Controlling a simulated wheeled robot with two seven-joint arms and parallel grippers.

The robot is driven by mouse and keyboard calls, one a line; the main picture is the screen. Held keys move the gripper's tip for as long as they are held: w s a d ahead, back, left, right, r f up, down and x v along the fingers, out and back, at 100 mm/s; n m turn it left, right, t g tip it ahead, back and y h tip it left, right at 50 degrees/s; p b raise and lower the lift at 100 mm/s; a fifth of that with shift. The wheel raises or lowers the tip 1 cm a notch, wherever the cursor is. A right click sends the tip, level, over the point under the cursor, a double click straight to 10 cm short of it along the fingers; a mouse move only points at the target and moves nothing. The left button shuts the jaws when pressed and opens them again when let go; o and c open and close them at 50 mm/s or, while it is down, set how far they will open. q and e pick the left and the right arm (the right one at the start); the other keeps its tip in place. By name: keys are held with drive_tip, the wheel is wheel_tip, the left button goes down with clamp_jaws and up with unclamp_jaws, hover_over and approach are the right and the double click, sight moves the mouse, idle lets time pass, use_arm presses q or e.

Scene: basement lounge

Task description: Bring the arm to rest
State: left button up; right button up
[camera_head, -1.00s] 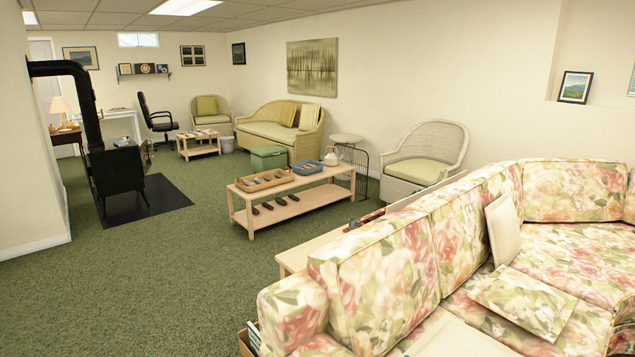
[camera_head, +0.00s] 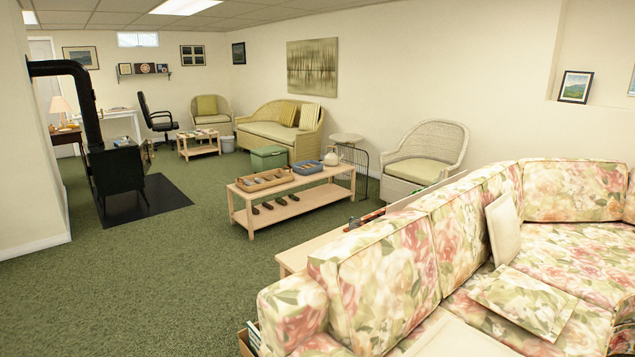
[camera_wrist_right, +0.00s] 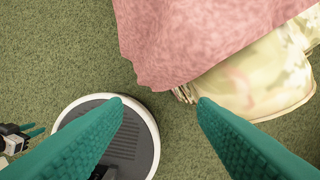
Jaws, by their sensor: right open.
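My right gripper (camera_wrist_right: 158,101) is open in the right wrist view, with its two teal fingers wide apart and nothing between them. It points down over the green carpet (camera_wrist_right: 75,60). A teal finger and black parts at the left edge of that view look like my left gripper (camera_wrist_right: 30,131); its jaw opening is not clear. Neither arm shows in the head view.
A pink surface (camera_wrist_right: 200,40) and floral fabric (camera_wrist_right: 255,85) lie just beyond my right fingertips. The floral sofa (camera_head: 385,270) fills the right front. A low wooden table (camera_head: 325,192) and black stove (camera_head: 118,172) stand farther off. Carpet at left is clear.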

drive_tip(key=s+f+g, duration=0.1)
drive_tip(key=s+f, duration=0.1)
drive_tip(key=f, duration=0.9)
drive_tip(key=s+f, duration=0.3)
drive_tip(key=f, duration=0.9)
drive_tip(key=s+d+f+g, duration=0.1)
drive_tip(key=s+d+f, duration=0.2)
drive_tip(key=s+f, duration=0.8)
drive_tip(key=s, duration=0.3)
drive_tip(key=shift+f, duration=0.35)
drive_tip(key=shift+d, duration=0.1)
